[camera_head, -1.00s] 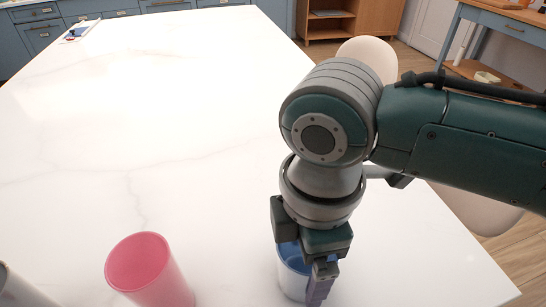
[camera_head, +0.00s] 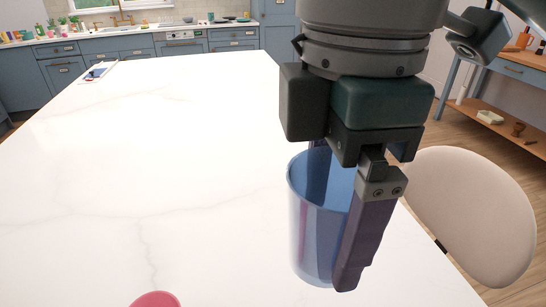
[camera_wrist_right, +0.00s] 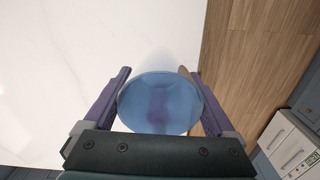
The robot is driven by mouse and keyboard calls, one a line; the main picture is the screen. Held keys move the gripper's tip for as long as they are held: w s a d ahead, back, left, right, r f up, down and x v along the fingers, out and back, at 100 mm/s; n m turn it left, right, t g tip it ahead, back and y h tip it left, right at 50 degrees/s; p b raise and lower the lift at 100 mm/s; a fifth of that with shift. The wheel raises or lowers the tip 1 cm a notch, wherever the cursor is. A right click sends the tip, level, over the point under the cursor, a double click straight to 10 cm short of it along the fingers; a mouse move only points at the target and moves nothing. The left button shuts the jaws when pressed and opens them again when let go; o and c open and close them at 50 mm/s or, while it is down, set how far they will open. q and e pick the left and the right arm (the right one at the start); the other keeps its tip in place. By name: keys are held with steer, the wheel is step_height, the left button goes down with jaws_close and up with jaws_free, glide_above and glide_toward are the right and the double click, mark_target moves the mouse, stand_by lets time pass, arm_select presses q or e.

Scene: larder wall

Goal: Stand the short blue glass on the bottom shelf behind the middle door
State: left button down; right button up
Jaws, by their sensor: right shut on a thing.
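The short blue glass (camera_head: 312,225) is upright and see-through, held near the right edge of the white table. My right gripper (camera_head: 335,225) is shut on it, one finger in front on its right side and the other seen through the glass. In the right wrist view the blue glass (camera_wrist_right: 160,103) sits between the two purple fingers of my right gripper (camera_wrist_right: 160,100), its round mouth towards the camera. It appears lifted above the table. My left gripper is not in view. No shelf behind a middle door can be made out.
A pink cup (camera_head: 156,300) shows only its top at the bottom edge. The white table (camera_head: 150,170) is otherwise largely clear. A beige chair (camera_head: 475,215) stands at its right side. Blue kitchen cabinets (camera_head: 180,45) line the back, and a wooden-topped bench (camera_head: 515,70) stands at the right.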

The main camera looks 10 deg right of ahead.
steer(key=w+d+r+m, duration=0.2)
steer(key=d+r+m, duration=0.6)
steer(key=r+m, duration=0.65)
steer(key=s+r+m+p, duration=0.1)
steer(key=s+r+p, duration=0.2)
steer(key=r+p, duration=1.3)
steer(key=s+r+m+p, duration=0.1)
steer(key=s+r+p, duration=0.2)
steer(key=r+p, duration=1.3)
steer(key=p, duration=0.5)
steer(key=shift+m, duration=0.35)
